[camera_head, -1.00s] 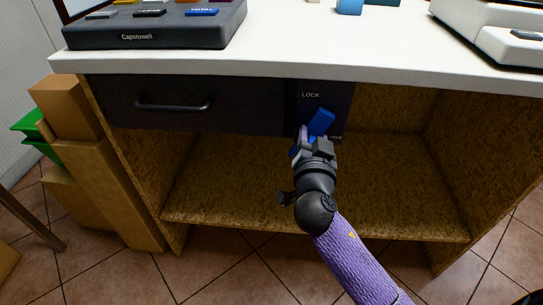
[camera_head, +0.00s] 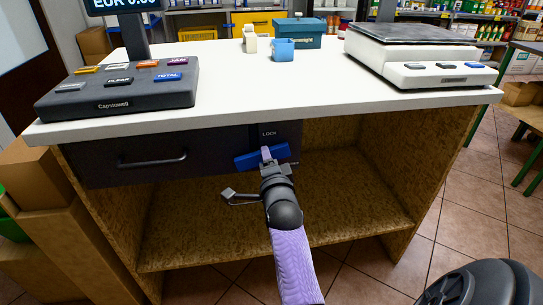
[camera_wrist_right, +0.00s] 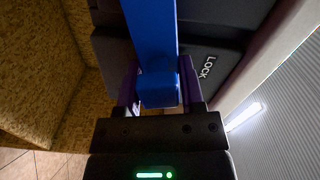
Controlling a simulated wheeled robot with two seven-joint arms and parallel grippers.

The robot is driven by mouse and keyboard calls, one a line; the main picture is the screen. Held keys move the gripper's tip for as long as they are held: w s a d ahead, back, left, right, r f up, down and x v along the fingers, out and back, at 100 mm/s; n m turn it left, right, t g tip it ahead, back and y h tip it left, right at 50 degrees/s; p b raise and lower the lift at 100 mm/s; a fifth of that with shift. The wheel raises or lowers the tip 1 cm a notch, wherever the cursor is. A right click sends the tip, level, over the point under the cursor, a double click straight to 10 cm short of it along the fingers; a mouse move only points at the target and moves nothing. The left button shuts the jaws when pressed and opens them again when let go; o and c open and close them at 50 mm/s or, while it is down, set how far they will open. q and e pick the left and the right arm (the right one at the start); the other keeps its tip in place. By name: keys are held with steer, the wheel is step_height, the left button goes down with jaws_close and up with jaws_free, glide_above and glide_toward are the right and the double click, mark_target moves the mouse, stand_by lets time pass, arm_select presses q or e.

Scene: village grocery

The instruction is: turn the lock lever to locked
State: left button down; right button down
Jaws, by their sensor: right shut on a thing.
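The blue lock lever (camera_head: 245,160) is on a dark panel under the counter, just below the word LOCK. It lies nearly level, its right end slightly higher. My right gripper (camera_head: 266,155) reaches it from the front and is shut on it, hiding a small part of its middle. In the right wrist view the blue lever (camera_wrist_right: 153,45) runs up between the two purple fingers of the gripper (camera_wrist_right: 158,88), with the LOCK label to its right. The lettering below the lever is hidden. My left gripper is not in view.
A dark drawer (camera_head: 120,167) with a bar handle is left of the lever. An open wooden shelf (camera_head: 190,225) is below.

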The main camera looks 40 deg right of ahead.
steer(key=shift+r+m+p, duration=0.45)
steer(key=shift+m+p, duration=0.3)
steer(key=shift+m, duration=0.15)
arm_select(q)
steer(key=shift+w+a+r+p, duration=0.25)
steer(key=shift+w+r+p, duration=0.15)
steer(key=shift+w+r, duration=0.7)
arm_select(e)
steer(key=shift+w+m, duration=0.1)
steer(key=shift+m, duration=0.5)
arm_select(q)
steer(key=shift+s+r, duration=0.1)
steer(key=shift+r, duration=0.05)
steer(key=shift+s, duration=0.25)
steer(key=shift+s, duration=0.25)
arm_select(e)
steer(key=shift+c, duration=1.6)
jaws_free()
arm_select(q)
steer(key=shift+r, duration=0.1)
